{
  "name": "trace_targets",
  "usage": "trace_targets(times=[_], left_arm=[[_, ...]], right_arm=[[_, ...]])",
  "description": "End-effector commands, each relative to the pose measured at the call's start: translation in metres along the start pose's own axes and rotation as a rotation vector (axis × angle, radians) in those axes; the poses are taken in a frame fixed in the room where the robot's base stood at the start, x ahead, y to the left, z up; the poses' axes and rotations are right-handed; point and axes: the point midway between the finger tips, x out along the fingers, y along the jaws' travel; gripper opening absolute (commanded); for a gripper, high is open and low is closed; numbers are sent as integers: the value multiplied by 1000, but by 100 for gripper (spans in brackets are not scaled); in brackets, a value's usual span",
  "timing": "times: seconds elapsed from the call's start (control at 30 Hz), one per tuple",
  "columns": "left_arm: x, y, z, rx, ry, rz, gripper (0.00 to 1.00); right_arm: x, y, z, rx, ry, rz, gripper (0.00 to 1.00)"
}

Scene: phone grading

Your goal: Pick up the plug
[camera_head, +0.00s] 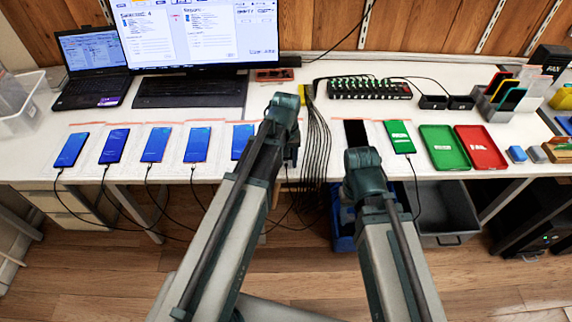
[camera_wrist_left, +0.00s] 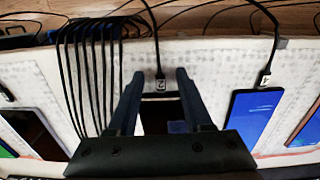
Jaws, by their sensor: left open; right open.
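In the left wrist view, a black plug with a white numbered tag (camera_wrist_left: 160,84) sits at the end of a black cable, against the near edge of a phone (camera_wrist_left: 162,118). The phone's screen looks dark with a blue patch, and my gripper partly covers it. My left gripper (camera_wrist_left: 157,79) is open, with one finger on each side of the plug. I cannot tell whether either finger touches it. In the head view, my left gripper (camera_head: 288,125) hides this plug and phone. My right gripper (camera_head: 362,165) is near the table's front edge; its fingers are hard to see.
A bundle of black cables (camera_head: 318,135) hangs between my grippers. A blue-screened phone (camera_head: 242,141) with its own plug (camera_wrist_left: 264,79) is close by. A dark phone (camera_head: 355,133) and green-screened phone (camera_head: 399,137) lie to the right. Green (camera_head: 443,148) and red (camera_head: 481,147) trays lie beyond.

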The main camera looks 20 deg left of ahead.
Motion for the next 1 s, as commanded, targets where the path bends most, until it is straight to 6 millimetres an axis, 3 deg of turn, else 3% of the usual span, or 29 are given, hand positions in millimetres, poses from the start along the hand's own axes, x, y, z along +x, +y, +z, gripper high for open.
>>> trace_targets(times=[0.2, 0.5, 1.0], left_arm=[[0, 0, 0, 0, 0, 0, 50], [0, 0, 0, 0, 0, 0, 0], [-3, 0, 0, 0, 0, 0, 0]], right_arm=[[0, 0, 0, 0, 0, 0, 50], [0, 0, 0, 0, 0, 0, 50], [-3, 0, 0, 0, 0, 0, 50]])
